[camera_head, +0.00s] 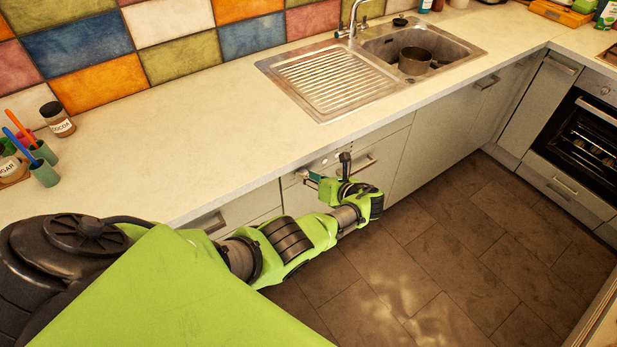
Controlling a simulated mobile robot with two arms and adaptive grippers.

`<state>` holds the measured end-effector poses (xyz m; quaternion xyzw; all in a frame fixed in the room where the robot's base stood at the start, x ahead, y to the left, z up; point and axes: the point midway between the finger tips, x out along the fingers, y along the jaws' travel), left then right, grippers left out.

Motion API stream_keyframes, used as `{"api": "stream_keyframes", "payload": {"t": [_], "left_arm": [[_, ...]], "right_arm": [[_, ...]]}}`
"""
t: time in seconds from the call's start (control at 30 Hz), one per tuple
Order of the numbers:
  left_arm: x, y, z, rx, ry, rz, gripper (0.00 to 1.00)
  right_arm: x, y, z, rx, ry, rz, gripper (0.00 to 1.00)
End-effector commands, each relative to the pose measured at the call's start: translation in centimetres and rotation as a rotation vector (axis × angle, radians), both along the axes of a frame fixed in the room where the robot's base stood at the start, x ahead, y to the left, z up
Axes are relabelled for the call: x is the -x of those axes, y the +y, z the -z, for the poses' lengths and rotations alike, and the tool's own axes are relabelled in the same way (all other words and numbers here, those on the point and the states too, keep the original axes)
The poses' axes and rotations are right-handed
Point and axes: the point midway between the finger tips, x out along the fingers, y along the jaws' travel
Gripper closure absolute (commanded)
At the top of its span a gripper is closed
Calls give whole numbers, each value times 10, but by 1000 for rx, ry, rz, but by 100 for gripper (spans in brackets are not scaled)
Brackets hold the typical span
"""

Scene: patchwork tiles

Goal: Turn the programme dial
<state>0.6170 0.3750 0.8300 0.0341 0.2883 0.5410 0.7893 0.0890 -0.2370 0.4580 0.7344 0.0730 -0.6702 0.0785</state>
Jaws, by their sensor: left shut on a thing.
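A built-in appliance with a pale control panel (329,159) sits under the counter, left of the sink. A small teal display (314,176) shows on the panel. My left gripper (344,164) is at this panel, its dark finger just below the counter edge. It is shut on the programme dial, which the gripper and wrist hide, so its angle cannot be told. My right gripper is not in view.
The counter (190,130) overhangs the panel closely. A bar handle (366,162) is right beside my gripper. A sink (440,48) holds a dark pot (414,61). An oven (585,140) stands at the right. The tiled floor (450,240) is clear.

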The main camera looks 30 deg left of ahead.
Motion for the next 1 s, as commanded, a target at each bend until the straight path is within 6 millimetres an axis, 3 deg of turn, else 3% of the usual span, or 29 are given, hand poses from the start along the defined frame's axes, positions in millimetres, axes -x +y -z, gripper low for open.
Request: {"api": "stream_keyframes", "payload": {"t": [0.1, 0.13, 0.2, 0.67, 0.83, 1.0], "left_arm": [[0, 0, 0, 1, 0, 0, 97], [0, 0, 0, 1, 0, 0, 73], [0, 0, 0, 1, 0, 0, 58], [1, -7, -2, 2, -2, 2, 58], [7, -27, -11, 3, -2, 2, 58], [17, -62, -28, 5, -2, 3, 58]], "right_arm": [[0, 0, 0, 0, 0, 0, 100], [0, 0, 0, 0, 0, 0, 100], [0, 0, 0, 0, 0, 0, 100], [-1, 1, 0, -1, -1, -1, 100], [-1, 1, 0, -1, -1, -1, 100], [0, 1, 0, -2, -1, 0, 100]]}}
